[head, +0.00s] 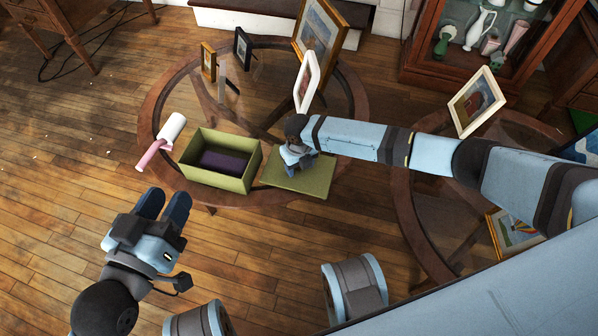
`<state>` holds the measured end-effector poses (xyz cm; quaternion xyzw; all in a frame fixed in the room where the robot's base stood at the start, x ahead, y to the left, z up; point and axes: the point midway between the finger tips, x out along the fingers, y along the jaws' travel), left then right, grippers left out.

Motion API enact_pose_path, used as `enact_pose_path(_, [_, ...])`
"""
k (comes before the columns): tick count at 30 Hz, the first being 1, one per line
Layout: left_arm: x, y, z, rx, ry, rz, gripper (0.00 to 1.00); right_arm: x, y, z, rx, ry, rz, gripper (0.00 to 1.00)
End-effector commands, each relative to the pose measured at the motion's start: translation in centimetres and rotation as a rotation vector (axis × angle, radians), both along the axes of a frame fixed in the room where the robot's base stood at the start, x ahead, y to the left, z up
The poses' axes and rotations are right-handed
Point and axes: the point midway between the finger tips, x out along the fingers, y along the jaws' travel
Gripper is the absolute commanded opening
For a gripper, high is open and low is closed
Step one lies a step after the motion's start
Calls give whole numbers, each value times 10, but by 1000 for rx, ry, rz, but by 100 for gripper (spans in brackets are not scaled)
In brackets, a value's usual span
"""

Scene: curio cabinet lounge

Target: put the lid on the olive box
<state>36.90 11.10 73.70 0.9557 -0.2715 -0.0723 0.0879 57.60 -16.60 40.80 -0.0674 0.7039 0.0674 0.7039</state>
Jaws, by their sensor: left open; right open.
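The olive box (234,183) stands open on the round glass-topped table, with a dark purple piece (222,161) inside on its floor. The flat olive lid (312,182) lies on the table just right of the box. My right gripper (297,163) is over the lid's far left part, pointing down; its fingertips are mostly hidden, so I cannot tell whether they touch the lid. It is open. My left gripper (164,205) is open and empty, above the floor in front of the table, left of and nearer than the box.
A white and pink object (163,139) lies left of the box on the round table (153,110). Several picture frames stand at the back, a white one (307,82) close behind my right gripper. A second round table (408,205) with frames is at right.

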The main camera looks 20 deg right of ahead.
Motion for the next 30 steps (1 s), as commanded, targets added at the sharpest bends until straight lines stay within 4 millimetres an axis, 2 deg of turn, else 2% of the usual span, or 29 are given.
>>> enact_pose_path(4, [0,0,1,-1,-1,0,43,0,0,1,0,0,0,57])
enact_pose_path(5, [0,0,1,-1,-1,0,43,0,0,1,0,0,0,53])
enact_pose_path(11, [0,0,1,-1,-1,0,43,0,0,1,0,0,0,7])
enact_pose_path(12, [0,0,1,-1,-1,0,43,0,0,1,0,0,0,3])
enact_pose_path(23, [0,0,4,-2,-3,2,43,0,0,7,0,-1,0,3])
enact_pose_path(26, [0,1,10,-7,-15,5,43,1,0,16,-1,-1,-1,3])
enact_pose_path(30, [1,1,28,-39,-62,25,43,1,0,42,1,-3,0,3])
